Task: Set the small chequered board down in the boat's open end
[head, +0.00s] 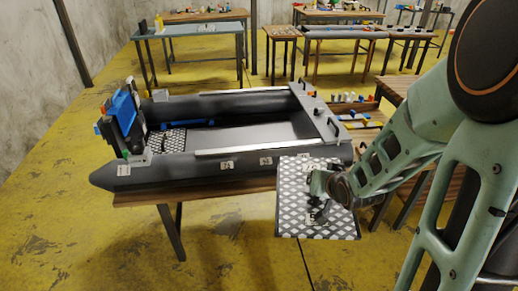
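The grey inflatable boat (190,173) lies on a wooden table. A black and white chequered board (288,215) is in front of the boat's right end, past the table's front edge, with no support visible under it. My gripper (318,213) is over the middle of this board and appears shut on it; its fingertips are partly hidden. Another chequered panel (168,142) lies inside the boat toward the left end. The boat's floor (250,133) to the right of that panel looks bare.
A blue and black motor-like unit (122,110) stands at the boat's left end. A grey cross board (318,118) spans the right end. A side table with small items (355,98) stands behind on the right. Yellow floor (110,235) is clear at front left.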

